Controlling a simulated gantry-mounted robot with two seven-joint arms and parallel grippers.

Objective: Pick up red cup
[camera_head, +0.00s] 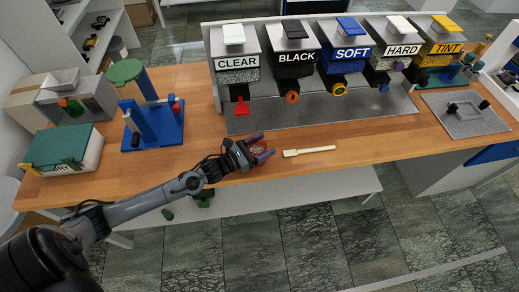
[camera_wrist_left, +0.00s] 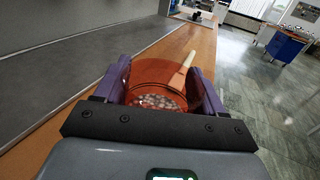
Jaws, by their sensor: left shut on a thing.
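The red cup (camera_wrist_left: 160,86) is see-through orange-red and holds a layer of small pale pellets. It sits between the purple fingers of my left gripper (camera_wrist_left: 163,84), which is shut on its sides. In the head view the red cup (camera_head: 258,146) is mostly hidden by the left gripper (camera_head: 260,147), near the front edge of the wooden table (camera_head: 215,178). I cannot tell whether the cup touches the table. My right gripper is not in view.
A pale flat wooden stick (camera_head: 309,151) lies just right of the cup. Behind stand dispensers labelled CLEAR (camera_head: 236,62), BLACK (camera_head: 295,58), SOFT (camera_head: 352,53), HARD (camera_head: 402,50) and TINT (camera_head: 446,48) over a grey mat (camera_head: 265,117). A blue-based press (camera_head: 153,128) stands left.

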